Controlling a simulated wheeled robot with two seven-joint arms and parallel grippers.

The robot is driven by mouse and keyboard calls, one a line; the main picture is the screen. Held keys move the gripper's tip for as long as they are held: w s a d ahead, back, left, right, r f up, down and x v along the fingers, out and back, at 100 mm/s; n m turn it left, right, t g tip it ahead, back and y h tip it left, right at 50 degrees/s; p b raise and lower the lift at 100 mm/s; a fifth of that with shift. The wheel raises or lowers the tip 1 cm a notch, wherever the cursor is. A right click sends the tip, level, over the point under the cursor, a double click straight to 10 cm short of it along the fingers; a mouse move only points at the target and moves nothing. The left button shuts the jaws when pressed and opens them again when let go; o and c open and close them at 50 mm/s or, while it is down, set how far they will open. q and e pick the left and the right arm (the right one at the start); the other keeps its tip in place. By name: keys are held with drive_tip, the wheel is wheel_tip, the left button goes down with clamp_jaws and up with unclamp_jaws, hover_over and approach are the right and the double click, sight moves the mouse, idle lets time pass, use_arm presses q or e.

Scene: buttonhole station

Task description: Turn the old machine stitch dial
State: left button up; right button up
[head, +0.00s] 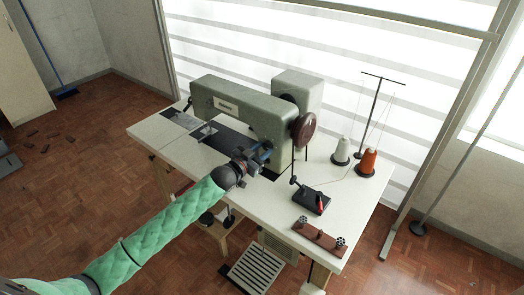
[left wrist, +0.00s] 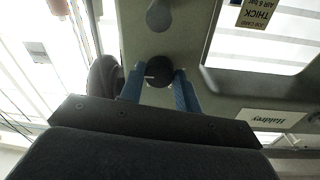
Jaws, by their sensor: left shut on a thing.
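The old machine (head: 240,110) is a grey-green sewing machine on a white table. Its stitch dial (left wrist: 160,70) is a small black round knob with a pale mark, on the machine's face in the left wrist view. My left gripper (head: 264,154) reaches the machine's front near the pillar. In the left wrist view, the blue fingers of my left gripper (left wrist: 160,84) stand on both sides of the dial and are shut on it. In the head view the dial is hidden by my gripper. My right gripper is in neither view.
A dark red handwheel (head: 304,130) is at the machine's right end. Thread cones, white (head: 341,150) and orange (head: 367,162), stand at the table's right. A black box (head: 311,201) and a brown rack (head: 320,238) lie in front. A card reading THICK (left wrist: 255,14) is on the machine.

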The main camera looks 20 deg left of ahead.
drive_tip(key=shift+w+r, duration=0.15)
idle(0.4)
use_arm(q)
drive_tip(key=o, duration=1)
drive_tip(key=shift+s+a+f, duration=0.15)
drive_tip(key=shift+s+a, duration=0.05)
drive_tip(key=shift+s, duration=0.2)
drive_tip(key=shift+b+v, duration=1.15)
drive_tip(key=shift+v, duration=2.3)
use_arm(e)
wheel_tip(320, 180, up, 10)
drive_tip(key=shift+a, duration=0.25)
use_arm(q)
drive_tip(key=shift+s, duration=0.1)
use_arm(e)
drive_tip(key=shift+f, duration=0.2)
